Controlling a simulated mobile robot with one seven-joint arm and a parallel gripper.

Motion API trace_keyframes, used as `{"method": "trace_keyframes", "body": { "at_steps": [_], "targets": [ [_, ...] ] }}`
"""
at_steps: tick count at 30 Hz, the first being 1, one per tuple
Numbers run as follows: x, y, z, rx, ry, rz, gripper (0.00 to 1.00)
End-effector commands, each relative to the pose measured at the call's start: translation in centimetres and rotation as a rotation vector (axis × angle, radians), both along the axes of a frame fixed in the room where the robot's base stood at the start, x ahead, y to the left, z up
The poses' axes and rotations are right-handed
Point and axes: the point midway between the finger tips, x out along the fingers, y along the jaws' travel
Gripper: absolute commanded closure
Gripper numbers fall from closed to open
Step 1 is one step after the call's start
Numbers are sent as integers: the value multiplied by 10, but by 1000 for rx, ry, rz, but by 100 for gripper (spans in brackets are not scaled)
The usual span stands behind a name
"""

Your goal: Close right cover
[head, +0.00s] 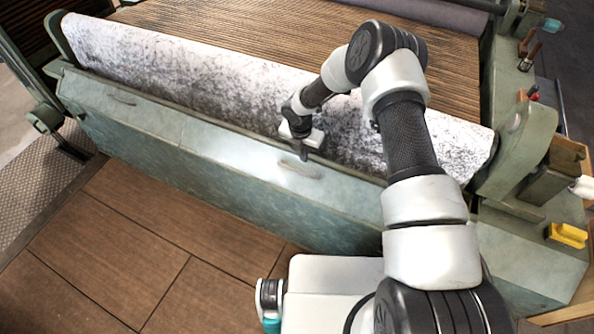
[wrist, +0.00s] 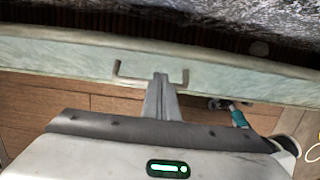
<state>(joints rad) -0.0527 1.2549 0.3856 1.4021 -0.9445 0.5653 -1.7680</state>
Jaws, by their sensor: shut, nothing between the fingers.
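The right cover (head: 250,165) is a pale green metal panel along the front of the machine, below the speckled roller. It carries a thin bar handle (head: 300,170), which also shows in the wrist view (wrist: 135,80). My gripper (head: 303,153) is shut and empty, pointing down at the cover's top edge just above the handle. In the wrist view my fingertips (wrist: 160,76) overlap the handle, right of its middle, and hide part of its bar. I cannot tell whether they touch it. A dark gap shows between the panel and the roller.
A similar left panel (head: 140,118) with its own handle (head: 121,98) continues to the left. The black-and-white speckled roller (head: 200,80) runs close behind the covers. Brown floor boards (head: 130,220) lie clear in front. A yellow block (head: 567,235) sits at the far right.

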Motion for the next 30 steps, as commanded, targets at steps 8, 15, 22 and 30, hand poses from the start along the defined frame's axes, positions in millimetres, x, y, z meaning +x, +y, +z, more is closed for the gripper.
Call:
{"method": "trace_keyframes", "body": {
  "at_steps": [8,15,22,30],
  "targets": [
    [35,-14,-24,1,-1,-2,100],
    [51,-21,-33,35,77,-4,100],
    [56,-23,-34,50,121,0,100],
    [57,-24,-34,52,128,1,100]
  ]
}}
